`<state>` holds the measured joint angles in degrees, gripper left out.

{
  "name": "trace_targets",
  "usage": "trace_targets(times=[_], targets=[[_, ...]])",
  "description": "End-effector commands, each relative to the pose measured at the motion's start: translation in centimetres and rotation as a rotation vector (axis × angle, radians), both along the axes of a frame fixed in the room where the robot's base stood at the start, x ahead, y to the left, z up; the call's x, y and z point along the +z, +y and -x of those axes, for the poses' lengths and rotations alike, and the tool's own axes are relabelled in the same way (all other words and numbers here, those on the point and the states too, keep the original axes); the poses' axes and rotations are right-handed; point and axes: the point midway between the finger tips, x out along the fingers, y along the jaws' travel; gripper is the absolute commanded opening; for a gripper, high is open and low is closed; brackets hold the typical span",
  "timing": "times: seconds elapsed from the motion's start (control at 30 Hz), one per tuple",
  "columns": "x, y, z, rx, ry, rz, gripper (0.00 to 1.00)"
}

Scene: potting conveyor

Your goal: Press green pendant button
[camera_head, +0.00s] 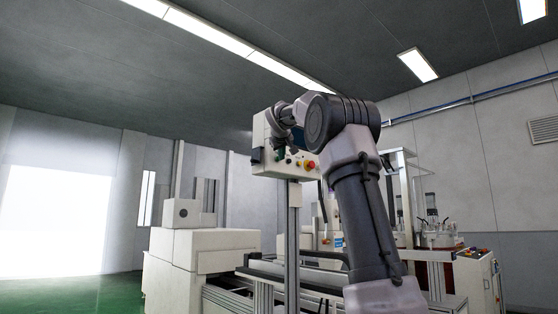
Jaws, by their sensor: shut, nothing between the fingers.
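The pendant (262,135) is a pale box on a grey post, with a row of small buttons low on its face. The green button (281,154) looks to be at the left of that row, small and partly hidden. A red emergency stop on a yellow ring (309,165) is at the right end. My gripper (280,147) is in front of the pendant, close to the green button. It is shut and empty, and mostly hidden by my wrist. I cannot tell whether its fingertips touch the button.
The pendant's post (292,240) rises beside a conveyor frame (265,292). A pale machine cabinet (205,250) stands to the left. Further machinery (440,232) and a control box with buttons (480,275) are at the right. Green floor is open at far left.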

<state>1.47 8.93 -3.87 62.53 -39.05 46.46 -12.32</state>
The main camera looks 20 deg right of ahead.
Motion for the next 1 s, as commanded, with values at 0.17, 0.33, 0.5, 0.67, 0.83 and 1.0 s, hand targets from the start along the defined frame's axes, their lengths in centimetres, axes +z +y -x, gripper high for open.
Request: trace_targets(times=[0.17,0.33,0.5,0.67,0.83,1.0], targets=[[0.0,0.1,-0.2,0.0,0.0,0.0,0.0],[0.0,0.1,-0.2,0.0,0.0,0.0,0.0],[0.0,0.0,0.1,0.0,0.0,0.0,0.0],[0.1,-0.3,0.8,0.0,-0.001,-0.001,0.0],[0.0,-0.5,1.5,0.0,0.0,-0.001,0.0],[0.0,-0.5,1.5,0.0,0.0,0.0,0.0]])
